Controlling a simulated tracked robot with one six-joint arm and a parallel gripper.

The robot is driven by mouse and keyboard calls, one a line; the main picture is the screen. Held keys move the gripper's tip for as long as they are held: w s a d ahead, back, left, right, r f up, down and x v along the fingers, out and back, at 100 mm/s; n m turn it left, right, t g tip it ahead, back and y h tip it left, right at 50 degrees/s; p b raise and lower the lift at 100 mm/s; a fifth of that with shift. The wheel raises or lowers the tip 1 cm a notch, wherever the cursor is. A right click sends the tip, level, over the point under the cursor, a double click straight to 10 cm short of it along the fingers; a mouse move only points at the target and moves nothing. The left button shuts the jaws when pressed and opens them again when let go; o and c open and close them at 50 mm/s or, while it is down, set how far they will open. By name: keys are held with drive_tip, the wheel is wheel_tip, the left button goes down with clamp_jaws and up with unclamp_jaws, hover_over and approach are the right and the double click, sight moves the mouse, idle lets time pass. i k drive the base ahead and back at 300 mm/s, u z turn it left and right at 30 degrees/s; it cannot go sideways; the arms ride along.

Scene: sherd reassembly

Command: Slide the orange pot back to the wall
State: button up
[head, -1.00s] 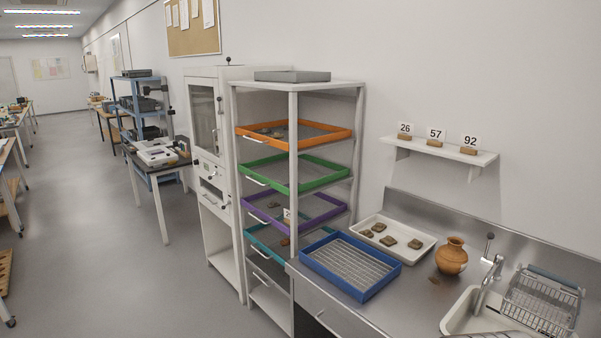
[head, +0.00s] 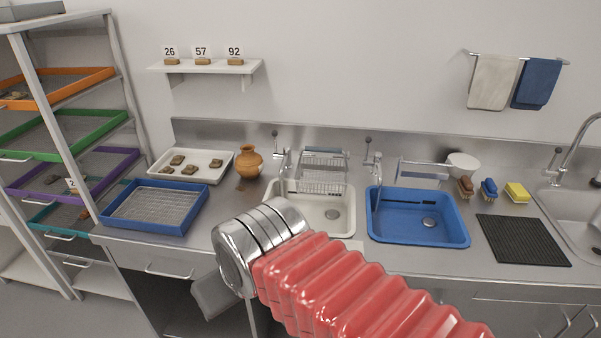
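The orange pot (head: 249,162) stands upright on the steel counter, between the white tray of sherds and the white sink. A small gap of counter shows between it and the steel backsplash (head: 215,131) at the wall. My arm crosses the lower middle of the head view, with a red ribbed sleeve and a silver wrist. My gripper (head: 210,297) shows as a grey part beyond the wrist, low in front of the counter. It is well below the pot and apart from it. Its fingers cannot be made out.
A white tray (head: 219,176) with several sherds lies left of the pot, and a blue mesh tray (head: 190,226) is in front of it.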

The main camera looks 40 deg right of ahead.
sight(249, 164)
drive_tip(key=u, duration=0.05)
drive_tip(key=k, duration=0.65)
drive_tip(key=u, duration=0.05)
drive_tip(key=i, duration=0.5)
drive_tip(key=u, duration=0.55)
drive_tip(key=i, duration=0.7)
drive_tip(key=u, duration=0.45)
